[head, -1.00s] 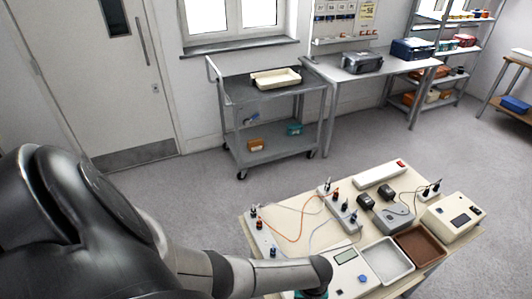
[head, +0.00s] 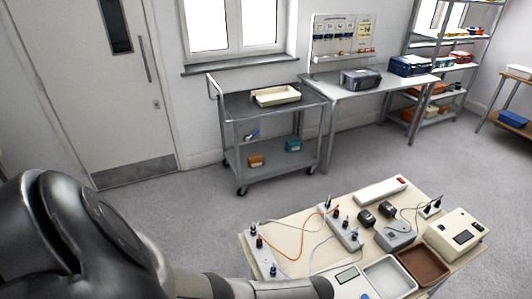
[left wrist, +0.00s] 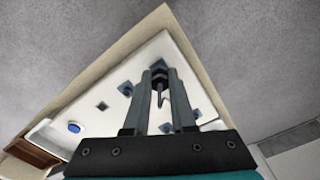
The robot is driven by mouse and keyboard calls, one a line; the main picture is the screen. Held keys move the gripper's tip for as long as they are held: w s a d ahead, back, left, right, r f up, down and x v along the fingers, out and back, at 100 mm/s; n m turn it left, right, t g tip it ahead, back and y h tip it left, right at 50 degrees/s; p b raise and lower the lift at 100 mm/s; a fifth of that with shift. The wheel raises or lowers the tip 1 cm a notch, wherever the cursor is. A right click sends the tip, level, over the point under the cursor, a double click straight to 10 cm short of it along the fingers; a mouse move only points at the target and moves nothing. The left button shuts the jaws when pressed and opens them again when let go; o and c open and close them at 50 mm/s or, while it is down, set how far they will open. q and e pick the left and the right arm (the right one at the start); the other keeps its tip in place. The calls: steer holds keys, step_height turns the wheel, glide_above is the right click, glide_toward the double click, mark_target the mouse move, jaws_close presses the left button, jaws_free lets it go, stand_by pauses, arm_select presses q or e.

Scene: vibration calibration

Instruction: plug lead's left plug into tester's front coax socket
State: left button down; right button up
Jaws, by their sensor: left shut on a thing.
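The white tester (head: 349,283), with a grey display, stands at the front of the table; my left arm crosses in front of it. In the left wrist view its white face (left wrist: 95,90) carries a blue button (left wrist: 74,127) and several dark square fittings (left wrist: 126,88); I cannot tell which is the front coax socket. My left gripper (left wrist: 160,82) is shut on a small dark plug (left wrist: 160,77) with a short grey curved piece below it. The plug is over the tester; whether it touches is unclear. In the head view the left gripper is hidden. The right gripper is not in view.
White socket strips (head: 262,252) with plugs and thin leads (head: 300,238) lie at the table's left and middle. A white tray (head: 390,276), a brown tray (head: 424,264), a grey device (head: 395,237) and a cream box (head: 456,236) crowd the right. A power strip (head: 381,190) lies behind.

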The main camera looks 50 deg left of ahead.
arm_select(q)
steer(key=shift+f, duration=0.45)
stand_by(1.4)
steer(key=shift+m, duration=2)
steer(key=shift+m, duration=2)
